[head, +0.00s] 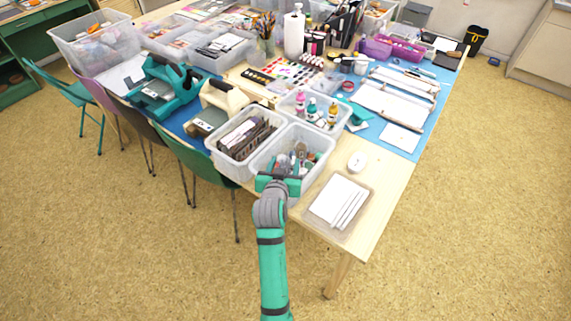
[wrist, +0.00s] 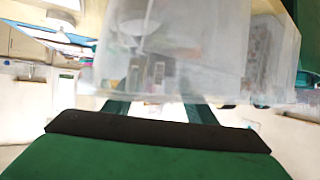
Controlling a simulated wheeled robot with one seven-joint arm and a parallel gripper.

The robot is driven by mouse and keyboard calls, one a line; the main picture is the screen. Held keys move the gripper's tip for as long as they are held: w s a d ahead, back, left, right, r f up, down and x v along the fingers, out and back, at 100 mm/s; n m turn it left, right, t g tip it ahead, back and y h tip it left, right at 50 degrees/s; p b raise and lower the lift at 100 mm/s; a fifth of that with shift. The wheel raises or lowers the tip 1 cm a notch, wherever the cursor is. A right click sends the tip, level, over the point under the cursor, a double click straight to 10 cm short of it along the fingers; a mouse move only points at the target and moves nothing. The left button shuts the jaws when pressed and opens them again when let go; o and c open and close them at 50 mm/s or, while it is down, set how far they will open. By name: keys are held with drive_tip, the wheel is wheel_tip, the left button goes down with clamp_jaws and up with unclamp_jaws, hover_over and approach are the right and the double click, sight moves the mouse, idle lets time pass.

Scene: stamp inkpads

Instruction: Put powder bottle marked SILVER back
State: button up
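My gripper (head: 279,180) is at the near wall of the front clear bin (head: 318,160). In the wrist view, its two green fingers (wrist: 160,108) stand apart with nothing seen between them; the cloudy bin wall (wrist: 215,45) fills the space ahead and blurs what lies behind it. The bin holds several small jars and bottles (head: 300,152), some greyish, with labels too small to read. I cannot tell which one is marked SILVER. A shallow clear tray behind holds a pink bottle (head: 300,101), a teal bottle (head: 311,108) and a gold-yellow bottle (head: 332,114).
A clear bin (head: 222,150) of dark stamps stands left of the front bin. A tray of white strips (head: 337,203) and a round white item (head: 357,161) lie to the right. A green chair (head: 200,163) is at the table's left edge. Floor at right is free.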

drive_tip(key=v, duration=1.2)
drive_tip(key=shift+d, duration=0.1)
